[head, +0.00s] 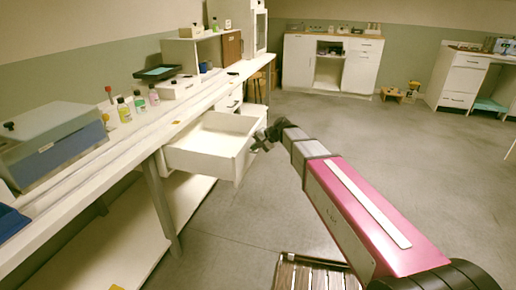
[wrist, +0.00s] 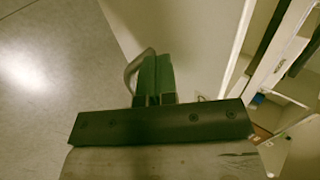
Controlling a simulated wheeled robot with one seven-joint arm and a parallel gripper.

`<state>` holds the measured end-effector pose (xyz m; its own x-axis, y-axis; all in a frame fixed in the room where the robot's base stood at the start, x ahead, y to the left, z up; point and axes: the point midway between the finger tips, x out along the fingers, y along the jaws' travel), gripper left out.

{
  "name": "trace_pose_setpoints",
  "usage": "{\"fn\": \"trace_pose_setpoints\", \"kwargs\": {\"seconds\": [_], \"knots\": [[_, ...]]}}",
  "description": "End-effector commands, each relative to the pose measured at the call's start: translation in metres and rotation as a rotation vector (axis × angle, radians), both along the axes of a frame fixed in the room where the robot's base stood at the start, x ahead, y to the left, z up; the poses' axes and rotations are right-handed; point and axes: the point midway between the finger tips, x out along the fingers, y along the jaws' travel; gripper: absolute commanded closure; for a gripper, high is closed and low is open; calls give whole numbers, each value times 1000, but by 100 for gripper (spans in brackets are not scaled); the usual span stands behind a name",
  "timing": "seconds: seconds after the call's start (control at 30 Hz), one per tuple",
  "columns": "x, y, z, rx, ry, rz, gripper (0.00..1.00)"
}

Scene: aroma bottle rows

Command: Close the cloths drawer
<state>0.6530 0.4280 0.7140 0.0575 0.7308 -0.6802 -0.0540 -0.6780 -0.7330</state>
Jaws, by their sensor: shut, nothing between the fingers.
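A white drawer (head: 212,143) stands pulled out from under the long bench in the head view. Its inside looks empty from here; no cloths can be made out. My gripper (head: 258,140) is at the drawer's outer front. In the wrist view my gripper (wrist: 155,72) has its dark green fingers together with nothing between them. A pale curved handle (wrist: 137,68) shows just left of the fingers, on the drawer front (wrist: 185,35). I cannot tell whether the fingers touch the front or the handle.
The long bench (head: 75,172) carries several small bottles (head: 125,110), a grey-blue box (head: 55,140) and a black tray (head: 158,72). More closed drawers sit beyond the open one. A slatted wooden item (head: 305,273) lies low in front. The floor (head: 385,135) to the right is mostly clear.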

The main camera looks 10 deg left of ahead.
Motion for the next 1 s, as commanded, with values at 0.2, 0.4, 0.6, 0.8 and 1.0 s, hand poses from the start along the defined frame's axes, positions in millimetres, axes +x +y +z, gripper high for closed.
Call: {"fn": "trace_pose_setpoints", "kwargs": {"seconds": [0.2,0.4,0.6,0.8,1.0], "knots": [[7,58,-1,0,-1,5,100],[14,129,-1,1,-2,4,100],[19,200,0,1,-2,4,100],[24,261,0,1,-2,3,100],[26,303,0,1,-2,1,100]]}}
